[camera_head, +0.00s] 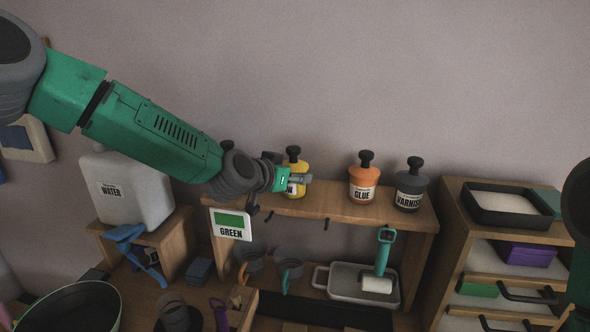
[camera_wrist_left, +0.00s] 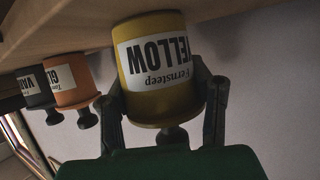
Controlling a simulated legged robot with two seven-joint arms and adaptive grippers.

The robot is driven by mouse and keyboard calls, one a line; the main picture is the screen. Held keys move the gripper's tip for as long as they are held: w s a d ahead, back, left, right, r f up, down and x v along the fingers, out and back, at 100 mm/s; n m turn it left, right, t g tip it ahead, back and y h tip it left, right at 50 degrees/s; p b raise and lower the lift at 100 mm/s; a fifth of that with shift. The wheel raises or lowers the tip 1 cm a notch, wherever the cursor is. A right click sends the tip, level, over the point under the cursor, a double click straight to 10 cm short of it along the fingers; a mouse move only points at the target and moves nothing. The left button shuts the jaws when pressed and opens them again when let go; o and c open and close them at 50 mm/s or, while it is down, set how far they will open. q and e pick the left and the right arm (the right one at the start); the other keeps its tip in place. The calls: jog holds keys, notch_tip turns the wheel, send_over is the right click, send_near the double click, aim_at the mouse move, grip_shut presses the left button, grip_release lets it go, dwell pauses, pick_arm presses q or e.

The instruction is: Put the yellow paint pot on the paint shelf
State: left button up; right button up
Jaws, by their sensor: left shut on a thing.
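The yellow paint pot (camera_head: 294,164) has a dark knob on its lid and is partly hidden by my left gripper (camera_head: 298,181). It is at the wooden shelf (camera_head: 330,209), left of the orange glue pot. In the left wrist view, which is upside down, the pot (camera_wrist_left: 160,88) shows its label, "YELLOW". The fingers of my left gripper (camera_wrist_left: 163,90) are shut on its two sides. Its base meets or nearly meets the shelf board (camera_wrist_left: 75,25); I cannot tell if its weight rests there. My right gripper is not in view.
The glue pot (camera_head: 363,180) and grey varnish pot (camera_head: 410,186) stand to the right on the shelf. A "GREEN" card (camera_head: 231,225) hangs at its left front. A dark knob (camera_head: 227,146) shows behind my arm. A drawer unit (camera_head: 458,205) stands at right.

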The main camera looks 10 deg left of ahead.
pick_arm(q)
jog(key=shift+d, duration=0.15)
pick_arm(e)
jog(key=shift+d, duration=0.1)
pick_arm(q)
jog(key=o, duration=1.3)
jog(key=shift+d, duration=0.3)
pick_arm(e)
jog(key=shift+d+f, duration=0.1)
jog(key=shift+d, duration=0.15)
pick_arm(q)
jog(key=shift+r, duration=0.1)
jog(key=shift+s+a+r, duration=0.1)
jog(key=shift+s+a, duration=0.1)
jog(key=shift+s, duration=0.05)
pick_arm(e)
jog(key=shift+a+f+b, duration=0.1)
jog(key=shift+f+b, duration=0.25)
jog(key=shift+b, duration=0.1)
pick_arm(q)
jog(key=v, duration=1.1)
jog(key=shift+s+a+r, duration=0.15)
jog(key=shift+s, duration=0.1)
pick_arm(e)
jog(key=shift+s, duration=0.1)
